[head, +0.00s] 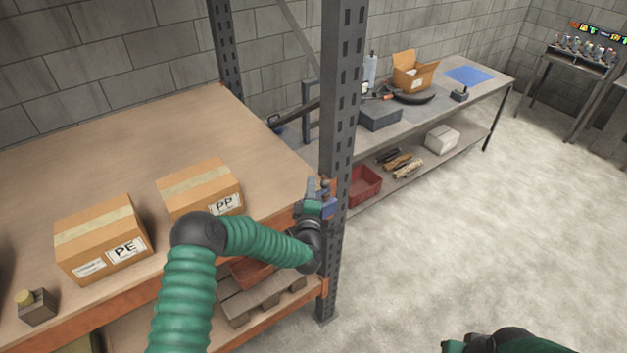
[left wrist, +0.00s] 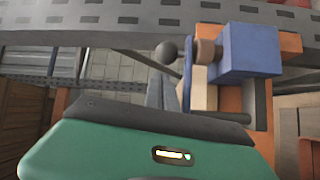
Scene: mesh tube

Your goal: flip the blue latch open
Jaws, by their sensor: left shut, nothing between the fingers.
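The blue latch (head: 329,208) is on the grey perforated rack post, at the front corner of the wooden shelf. In the left wrist view it shows as a blue block (left wrist: 251,50) with a brown round piece on its left side and a thin blue strip beside that. A dark round knob (left wrist: 165,52) is left of the strip. My left gripper (head: 312,186) is at the post, close beside the latch. Its grey fingers (left wrist: 163,92) are shut and empty, just below the knob; I cannot tell whether they touch it.
The rack post (head: 341,110) stands close by my left gripper. Boxes marked PE (head: 100,240) and PP (head: 198,188) sit on the wooden shelf (head: 130,140). A workbench (head: 490,85) stands behind. The floor at right is clear.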

